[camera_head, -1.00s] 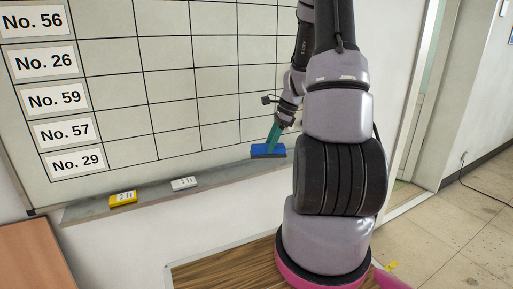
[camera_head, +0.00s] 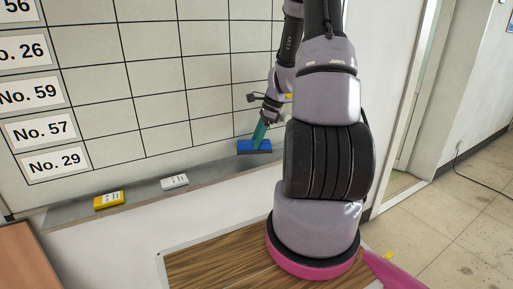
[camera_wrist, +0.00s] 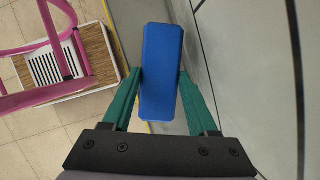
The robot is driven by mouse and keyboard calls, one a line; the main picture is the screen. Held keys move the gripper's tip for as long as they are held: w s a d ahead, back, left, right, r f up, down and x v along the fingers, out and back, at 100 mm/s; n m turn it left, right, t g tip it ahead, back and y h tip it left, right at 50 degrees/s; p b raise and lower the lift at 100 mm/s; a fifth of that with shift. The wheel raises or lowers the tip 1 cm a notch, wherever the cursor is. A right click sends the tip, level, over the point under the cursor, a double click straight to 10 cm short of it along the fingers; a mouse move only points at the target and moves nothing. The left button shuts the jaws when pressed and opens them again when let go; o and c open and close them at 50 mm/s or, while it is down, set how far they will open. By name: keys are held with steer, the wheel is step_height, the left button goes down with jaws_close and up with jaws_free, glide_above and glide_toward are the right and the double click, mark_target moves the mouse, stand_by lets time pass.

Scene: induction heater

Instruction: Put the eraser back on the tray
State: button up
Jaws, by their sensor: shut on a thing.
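The blue eraser (camera_head: 254,147) is held by my gripper (camera_head: 259,133) in front of the whiteboard (camera_head: 110,90), over the right part of the tray (camera_head: 222,171). In the head view its underside looks close to the tray, but I cannot tell whether it touches. In the wrist view the eraser (camera_wrist: 161,72) sits between the two green fingers of my gripper (camera_wrist: 160,85), which close on its long sides. The tray is a grey ledge along the board's lower edge.
A yellow box-like item (camera_head: 109,200) and a white one (camera_head: 175,181) lie on the tray to the left. The tray between the white item and the eraser is clear. A brown wooden surface (camera_head: 30,258) is at the lower left.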

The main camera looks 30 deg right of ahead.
step_height(320, 180, down, 3)
steer(key=shift+r, duration=0.1)
steer(key=shift+a+f, duration=0.1)
steer(key=shift+f, duration=0.15)
steer(key=shift+w+f, duration=0.2)
steer(key=shift+w, duration=0.05)
steer(key=shift+s+r, duration=0.1)
steer(key=shift+f, duration=0.2)
steer(key=shift+f, duration=0.25)
steer(key=o, duration=1.2)
